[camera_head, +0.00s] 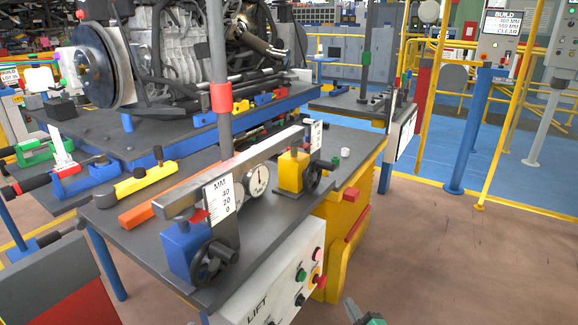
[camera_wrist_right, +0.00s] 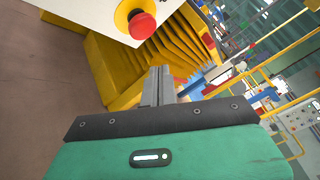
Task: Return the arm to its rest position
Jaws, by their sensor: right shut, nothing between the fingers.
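My right gripper (camera_head: 353,308) shows only in part at the bottom edge of the head view, to the right of the white lift control box (camera_head: 272,285). In the right wrist view, the gripper's two grey fingers (camera_wrist_right: 158,84) are together with nothing between them. Beyond them, close by in the picture, are a red stop button (camera_wrist_right: 142,25) on a yellow collar and a yellow ribbed bellows (camera_wrist_right: 165,50). I cannot tell whether there is any contact. My left gripper is in neither view.
Brown floor (camera_head: 440,260) is open at the right, before yellow railings.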

